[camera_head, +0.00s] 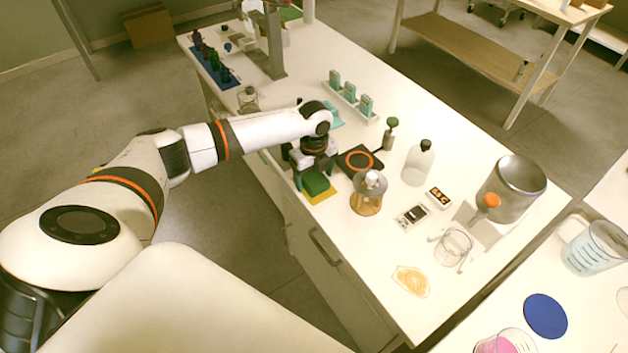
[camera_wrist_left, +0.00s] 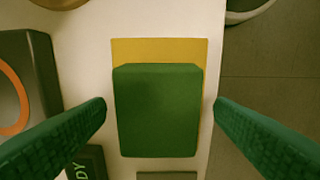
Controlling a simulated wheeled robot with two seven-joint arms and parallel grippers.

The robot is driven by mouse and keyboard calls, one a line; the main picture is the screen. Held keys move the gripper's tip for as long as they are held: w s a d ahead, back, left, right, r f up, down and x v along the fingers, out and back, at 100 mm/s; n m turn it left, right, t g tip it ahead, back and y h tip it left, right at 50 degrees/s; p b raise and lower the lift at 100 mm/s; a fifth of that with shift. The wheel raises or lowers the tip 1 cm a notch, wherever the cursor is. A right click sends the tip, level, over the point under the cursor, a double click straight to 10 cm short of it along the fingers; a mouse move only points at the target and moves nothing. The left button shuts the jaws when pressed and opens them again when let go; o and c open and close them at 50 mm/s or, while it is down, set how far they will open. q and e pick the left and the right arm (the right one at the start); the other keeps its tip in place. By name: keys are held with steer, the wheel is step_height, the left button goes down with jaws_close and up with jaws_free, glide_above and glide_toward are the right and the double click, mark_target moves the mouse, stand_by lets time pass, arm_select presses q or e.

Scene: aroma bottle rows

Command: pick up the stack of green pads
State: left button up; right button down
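The stack of green pads (camera_head: 315,182) lies on a yellow sheet (camera_head: 322,197) near the left edge of the white table. In the left wrist view the green stack (camera_wrist_left: 158,110) sits in the middle, with the yellow sheet (camera_wrist_left: 160,50) showing at its far side and along its right. My left gripper (camera_head: 312,180) is above the stack. Its two green fingers (camera_wrist_left: 160,108) are open, one on each side of the stack, with a gap on both sides. My right gripper is in neither view.
A black device with an orange ring (camera_head: 359,159) stands right beside the stack.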

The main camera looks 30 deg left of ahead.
mark_target(314, 178)
arm_select(q)
steer(key=c, duration=0.9)
steer(key=shift+r, duration=0.1)
step_height(314, 178, up, 10)
steer(key=shift+f, duration=0.1)
